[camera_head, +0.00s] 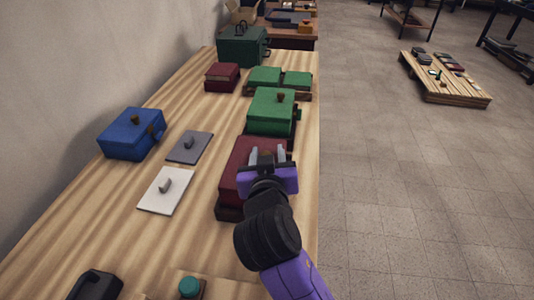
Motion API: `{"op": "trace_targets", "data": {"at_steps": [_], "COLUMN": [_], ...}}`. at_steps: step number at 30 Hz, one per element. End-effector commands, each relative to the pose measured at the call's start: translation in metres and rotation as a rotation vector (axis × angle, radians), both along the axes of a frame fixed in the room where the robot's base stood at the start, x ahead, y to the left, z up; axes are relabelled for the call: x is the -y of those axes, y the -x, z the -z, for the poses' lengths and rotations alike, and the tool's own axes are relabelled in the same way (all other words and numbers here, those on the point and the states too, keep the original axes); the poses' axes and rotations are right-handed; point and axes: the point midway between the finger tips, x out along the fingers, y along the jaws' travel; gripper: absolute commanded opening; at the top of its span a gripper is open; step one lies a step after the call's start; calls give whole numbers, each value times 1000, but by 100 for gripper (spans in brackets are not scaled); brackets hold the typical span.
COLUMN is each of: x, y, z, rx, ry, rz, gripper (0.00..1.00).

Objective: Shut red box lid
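A dark red box (237,172) lies on the right side of the wooden table, close to its right edge. Its red top face shows, with a darker base along its front. My gripper (268,155) is over the right part of this box, its two pale fingers apart and pointing away from me. The fingers and purple wrist hide part of the top. I cannot tell whether the fingers touch it or how far its lid is shut. A second, smaller dark red box (221,78) sits farther back and looks shut.
A green box (272,110) stands just behind the red box, with smaller green boxes (265,76) and a dark green case (242,46) beyond. A blue box (132,134), grey plate (189,147) and white plate (165,190) lie left. The table's right edge drops to open floor.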

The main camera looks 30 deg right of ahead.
Motion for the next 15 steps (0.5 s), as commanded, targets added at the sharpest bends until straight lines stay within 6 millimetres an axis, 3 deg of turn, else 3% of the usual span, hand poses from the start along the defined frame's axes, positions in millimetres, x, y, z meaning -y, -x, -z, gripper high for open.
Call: {"op": "trace_targets", "data": {"at_steps": [10, 15], "x": [-5, -14], "y": [3, 22], "z": [1, -6], "rx": [-2, 1], "ry": [-2, -1], "rz": [-8, -8], "gripper": [45, 45]}}
